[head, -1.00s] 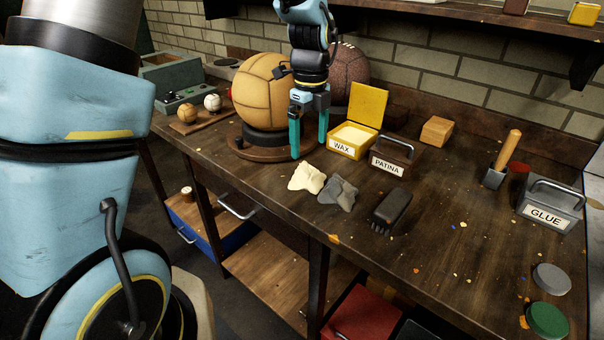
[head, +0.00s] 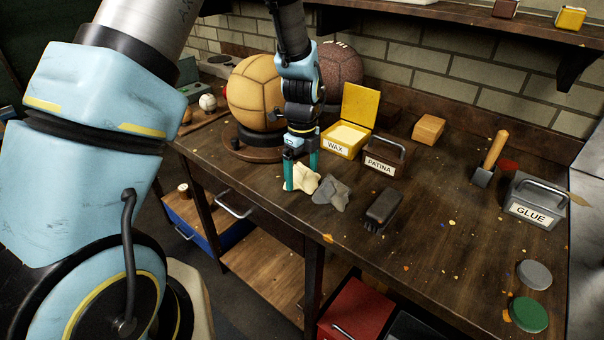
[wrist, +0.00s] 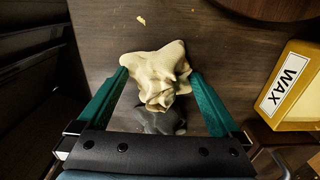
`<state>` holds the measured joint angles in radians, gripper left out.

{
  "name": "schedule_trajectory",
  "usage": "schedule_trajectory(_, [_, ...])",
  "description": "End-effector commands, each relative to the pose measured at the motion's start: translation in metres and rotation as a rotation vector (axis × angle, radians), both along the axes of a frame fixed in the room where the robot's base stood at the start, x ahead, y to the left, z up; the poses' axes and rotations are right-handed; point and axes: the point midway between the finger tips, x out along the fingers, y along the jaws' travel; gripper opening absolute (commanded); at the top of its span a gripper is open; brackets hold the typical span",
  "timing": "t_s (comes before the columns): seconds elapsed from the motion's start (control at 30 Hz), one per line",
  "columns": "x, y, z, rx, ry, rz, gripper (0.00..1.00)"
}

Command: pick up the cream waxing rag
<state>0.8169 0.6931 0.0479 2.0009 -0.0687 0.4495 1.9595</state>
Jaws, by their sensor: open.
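The cream waxing rag (head: 301,178) lies crumpled on the workbench near its front edge. In the wrist view the rag (wrist: 156,72) sits between the tips of my gripper (wrist: 160,82). The two green fingers stand apart on either side of it, open. In the head view my gripper (head: 301,172) is down at the rag, with the fingers partly in front of it and beside it. A grey rag (head: 332,193) lies close to its right; in the wrist view the grey rag (wrist: 158,120) is partly hidden behind the cream one.
A yellow wax tin (head: 342,142) and a patina box (head: 380,160) stand behind and to the right. A dark brush (head: 383,207) lies right of the grey rag. A tan ball (head: 254,92) on a round stand is behind.

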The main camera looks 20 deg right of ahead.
Motion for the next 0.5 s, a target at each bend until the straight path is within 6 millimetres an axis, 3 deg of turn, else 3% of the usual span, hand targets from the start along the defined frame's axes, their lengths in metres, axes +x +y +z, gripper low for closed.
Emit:
schedule_trajectory(0.1, [0.0, -0.0001, 0.0, 0.0, 0.0, 0.0, 0.98])
schedule_trajectory(0.5, [0.0002, -0.0001, 0.0004, -0.001, 0.0, 0.0, 0.53])
